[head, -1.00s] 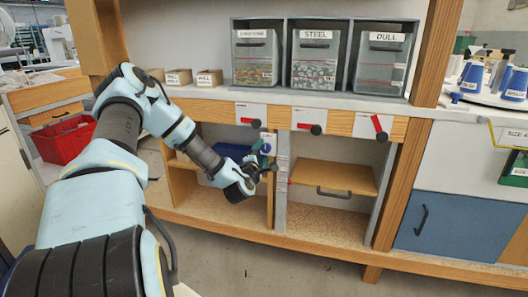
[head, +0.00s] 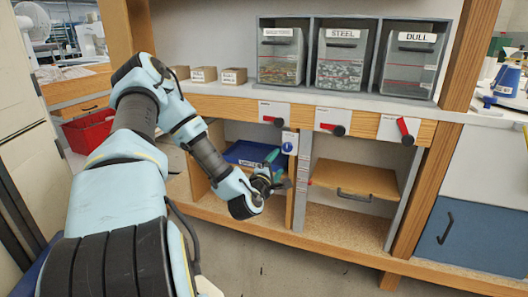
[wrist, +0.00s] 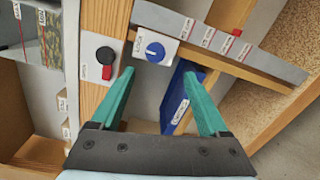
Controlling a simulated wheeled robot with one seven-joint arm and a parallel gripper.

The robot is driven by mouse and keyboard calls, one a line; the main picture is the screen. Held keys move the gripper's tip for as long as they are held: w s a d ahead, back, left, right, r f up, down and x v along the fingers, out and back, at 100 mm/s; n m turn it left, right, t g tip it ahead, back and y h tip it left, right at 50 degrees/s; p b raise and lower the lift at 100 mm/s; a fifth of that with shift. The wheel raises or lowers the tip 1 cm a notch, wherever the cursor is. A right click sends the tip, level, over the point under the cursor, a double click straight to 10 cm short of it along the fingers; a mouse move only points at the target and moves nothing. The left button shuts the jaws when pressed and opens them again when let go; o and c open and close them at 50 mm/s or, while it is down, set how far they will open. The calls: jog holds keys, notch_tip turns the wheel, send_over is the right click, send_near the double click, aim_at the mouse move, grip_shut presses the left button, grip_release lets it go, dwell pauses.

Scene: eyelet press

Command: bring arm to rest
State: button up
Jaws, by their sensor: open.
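My arm (head: 185,125) reaches forward from the left of the head view and bends down toward the lower part of the workbench. My gripper (head: 279,170) is in front of the compartment below the counter. In the wrist view my gripper (wrist: 158,92) shows two teal fingers spread apart with nothing between them. Beyond the fingers are a blue knob on a white plate (wrist: 155,47) and a labelled blue bin (wrist: 182,97).
Labelled clear-front bins (head: 341,58) stand on the counter, with small cardboard boxes (head: 203,75) to their left. Red and black switches (head: 333,120) line the counter's front edge. A wooden shelf (head: 356,180) and blue drawer (head: 462,240) are to the right. The floor in front is clear.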

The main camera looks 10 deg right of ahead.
jog(key=s+a+f+m+g+y, duration=0.2)
jog(key=s+a+m+g+y, duration=0.2)
jog(key=s+a+m+g, duration=0.55)
jog(key=s+a+r+m+g+y, duration=0.4)
jog(key=s+a+r+m+y, duration=0.15)
jog(key=s+a+r, duration=0.65)
notch_tip(320, 180, up, 18)
jog(key=p, duration=2)
jog(key=shift+s+d+m+h, duration=0.2)
jog(key=shift+d+m+h, duration=0.15)
jog(key=shift+m+h, duration=0.1)
